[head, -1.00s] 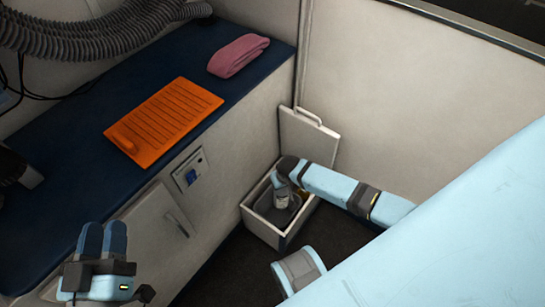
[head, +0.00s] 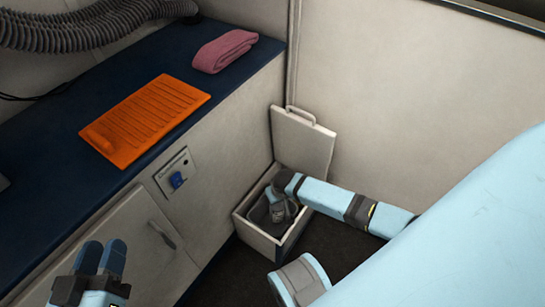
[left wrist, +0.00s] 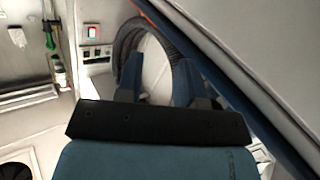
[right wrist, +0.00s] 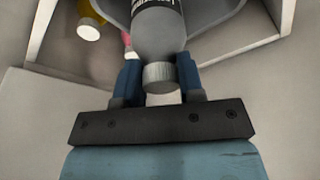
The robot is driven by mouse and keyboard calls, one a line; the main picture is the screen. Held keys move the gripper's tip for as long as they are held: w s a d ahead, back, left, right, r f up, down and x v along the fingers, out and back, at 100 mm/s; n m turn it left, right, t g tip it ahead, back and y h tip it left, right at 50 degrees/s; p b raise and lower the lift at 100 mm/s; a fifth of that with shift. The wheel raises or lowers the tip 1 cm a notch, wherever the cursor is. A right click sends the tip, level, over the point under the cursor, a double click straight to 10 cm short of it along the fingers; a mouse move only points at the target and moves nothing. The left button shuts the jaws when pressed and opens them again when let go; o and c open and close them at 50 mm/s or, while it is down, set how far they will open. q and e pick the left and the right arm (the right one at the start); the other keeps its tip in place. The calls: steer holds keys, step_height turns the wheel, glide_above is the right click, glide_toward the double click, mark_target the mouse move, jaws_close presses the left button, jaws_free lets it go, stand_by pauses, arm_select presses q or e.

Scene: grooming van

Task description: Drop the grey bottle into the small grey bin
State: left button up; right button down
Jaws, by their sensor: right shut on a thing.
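The grey bottle (right wrist: 158,28) has a ribbed grey cap and a dark label. My right gripper (right wrist: 160,76) is shut on it at the cap end. In the head view the bottle (head: 278,211) is at the mouth of the small grey bin (head: 259,212), with the right gripper partly hiding it. The bin stands inside a pale open box. In the right wrist view the bin's grey wall (right wrist: 207,22) shows around the bottle; I cannot tell if the bottle touches it. My left gripper (head: 102,258) is empty, with a gap between its fingers, at the lower left.
The pale box (head: 262,240) stands on the dark floor beside the cabinet, its lid (head: 303,143) upright behind. A yellow item with a white cap (right wrist: 88,30) lies in the box beside the bin. An orange mat (head: 145,120) and a pink towel (head: 225,51) lie on the counter.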

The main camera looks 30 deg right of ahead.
steer(key=c, duration=0.7)
jaws_free()
steer(key=shift+o, duration=0.2)
arm_select(q)
step_height(320, 180, up, 6)
steer(key=a+n+t+p, duration=0.1)
steer(key=t+p, duration=0.1)
steer(key=p, duration=0.5)
steer(key=shift+a+r+t+y, duration=0.15)
steer(key=shift+r+t+y, duration=0.15)
steer(key=shift+y, duration=0.1)
arm_select(e)
steer(key=v, duration=1.4)
arm_select(q)
steer(key=shift+s, duration=0.1)
arm_select(e)
steer(key=shift+f, duration=0.1)
